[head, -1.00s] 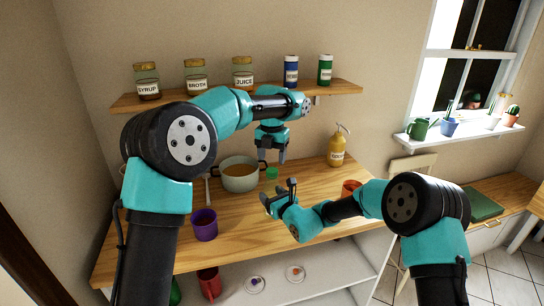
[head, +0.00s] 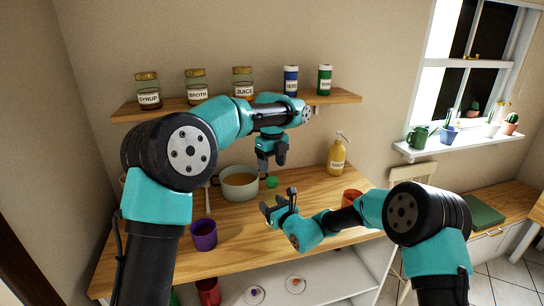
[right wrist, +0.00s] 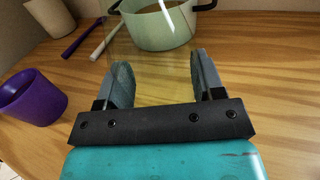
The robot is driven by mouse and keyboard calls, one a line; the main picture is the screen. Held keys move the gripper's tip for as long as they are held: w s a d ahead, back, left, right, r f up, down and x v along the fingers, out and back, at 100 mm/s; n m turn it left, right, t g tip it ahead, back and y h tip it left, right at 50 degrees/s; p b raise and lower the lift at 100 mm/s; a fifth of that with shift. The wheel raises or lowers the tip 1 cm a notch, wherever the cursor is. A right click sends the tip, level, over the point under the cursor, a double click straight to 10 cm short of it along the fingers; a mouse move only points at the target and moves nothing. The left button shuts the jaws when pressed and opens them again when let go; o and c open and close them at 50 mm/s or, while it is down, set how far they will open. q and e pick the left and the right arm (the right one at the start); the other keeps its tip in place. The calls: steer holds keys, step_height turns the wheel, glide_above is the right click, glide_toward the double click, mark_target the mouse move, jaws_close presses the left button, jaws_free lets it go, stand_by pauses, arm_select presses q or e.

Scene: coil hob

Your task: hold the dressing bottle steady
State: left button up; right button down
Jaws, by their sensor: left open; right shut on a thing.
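In the right wrist view my right gripper (right wrist: 158,88) is closed around a faint, see-through yellowish thing (right wrist: 155,66), which I take for the dressing bottle. Its outline is hard to make out. In the head view my right gripper (head: 279,203) is low over the worktop, with a small green piece (head: 271,182) just above it, perhaps the bottle's cap. My left gripper (head: 272,166) is open, pointing down just above the green piece, and appears apart from it. Whether the bottle's base touches the worktop cannot be seen.
A pot (head: 238,184) with brownish contents stands behind the grippers on the wooden worktop (head: 325,185). A purple cup (head: 204,236) is at the front left, an orange-red cup (head: 352,198) at right. A yellow pump bottle (head: 337,158) stands back right. Jars line the shelf (head: 220,101) above.

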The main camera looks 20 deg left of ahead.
arm_select(q)
steer(key=n, duration=0.6)
steer(key=shift+r, duration=0.2)
steer(key=n, duration=0.5)
steer(key=shift+r+n, duration=0.15)
steer(key=shift+n, duration=0.15)
steer(key=n, duration=0.6)
steer(key=shift+r, duration=0.15)
steer(key=n, duration=0.5)
steer(key=shift+r, duration=0.15)
steer(key=n, duration=0.6)
steer(key=shift+r, duration=0.2)
steer(key=n, duration=0.5)
steer(key=shift+r+n, duration=0.15)
steer(key=shift+n, duration=0.15)
steer(key=n, duration=0.4)
steer(key=shift+r+n, duration=0.15)
steer(key=shift+n, duration=0.25)
steer(key=n, duration=0.5)
steer(key=shift+r+n, duration=0.15)
steer(key=shift+n, duration=0.15)
